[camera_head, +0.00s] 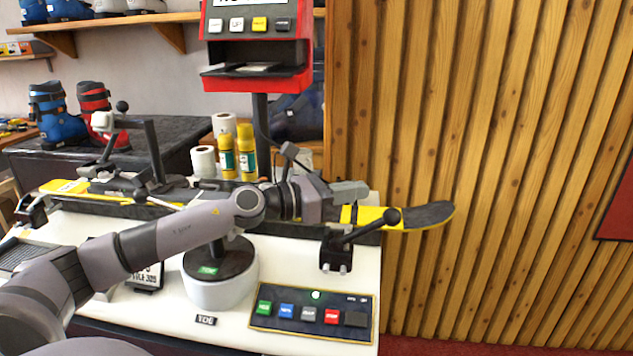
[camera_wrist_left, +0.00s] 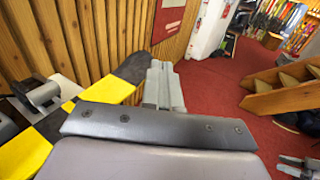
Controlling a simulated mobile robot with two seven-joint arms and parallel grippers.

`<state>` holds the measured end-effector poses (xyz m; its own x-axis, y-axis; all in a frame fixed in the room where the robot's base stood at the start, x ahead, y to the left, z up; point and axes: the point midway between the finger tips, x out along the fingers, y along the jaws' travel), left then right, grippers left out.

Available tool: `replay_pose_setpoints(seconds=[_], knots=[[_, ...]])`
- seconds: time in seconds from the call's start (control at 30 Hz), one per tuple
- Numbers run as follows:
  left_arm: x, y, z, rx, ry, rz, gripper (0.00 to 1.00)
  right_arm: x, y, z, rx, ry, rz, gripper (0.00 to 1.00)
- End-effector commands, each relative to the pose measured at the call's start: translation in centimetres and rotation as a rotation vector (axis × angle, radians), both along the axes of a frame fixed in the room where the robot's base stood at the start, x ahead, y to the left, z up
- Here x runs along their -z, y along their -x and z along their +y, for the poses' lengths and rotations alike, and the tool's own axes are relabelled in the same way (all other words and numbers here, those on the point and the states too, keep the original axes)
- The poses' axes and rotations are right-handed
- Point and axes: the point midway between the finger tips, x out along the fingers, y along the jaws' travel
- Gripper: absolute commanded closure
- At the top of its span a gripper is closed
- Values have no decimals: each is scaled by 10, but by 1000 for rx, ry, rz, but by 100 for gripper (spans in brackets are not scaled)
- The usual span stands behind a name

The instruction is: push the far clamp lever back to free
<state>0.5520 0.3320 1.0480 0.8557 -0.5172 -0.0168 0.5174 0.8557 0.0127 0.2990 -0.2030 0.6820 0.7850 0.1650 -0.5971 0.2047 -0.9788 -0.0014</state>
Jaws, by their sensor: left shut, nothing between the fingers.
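A black clamp lever (camera_head: 372,228) with a ball knob stands at the right end of the bench, slanting up to the right from its bracket. My left gripper (camera_head: 350,190) is shut and empty, above and slightly left of the knob, apart from it in the picture. Its shut fingers also show in the left wrist view (camera_wrist_left: 164,85). The yellow and black ski (camera_head: 425,216) lies along the bench behind the lever, partly hidden by my arm. Another clamp (camera_head: 32,209) sits at the left end. A grey two-pronged part at the wrist view's lower right may be my right gripper (camera_wrist_left: 300,166).
A button panel (camera_head: 312,314) lies at the front right of the bench. A round white pedestal (camera_head: 220,290) stands under my forearm. Spray bottles (camera_head: 246,152) and paper rolls stand behind. A ribbed wooden wall (camera_head: 480,120) is close behind the ski's right end.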

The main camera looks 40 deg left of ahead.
Motion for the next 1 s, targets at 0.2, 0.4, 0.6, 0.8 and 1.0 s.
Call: replay_pose_setpoints(seconds=[0.2,0.4,0.6,0.8,1.0], knots=[[-12,25,12,-2,-1,4,100,12,-3,0,0,0,-6,57],[-23,40,17,2,-3,4,100,21,-3,0,1,-4,-2,57],[-28,47,24,-4,3,4,100,20,-4,2,1,-7,-7,57],[-34,54,26,-3,2,4,100,23,-5,3,-1,-11,-2,57],[-38,57,27,0,2,2,100,25,-4,4,-3,-12,2,57]])
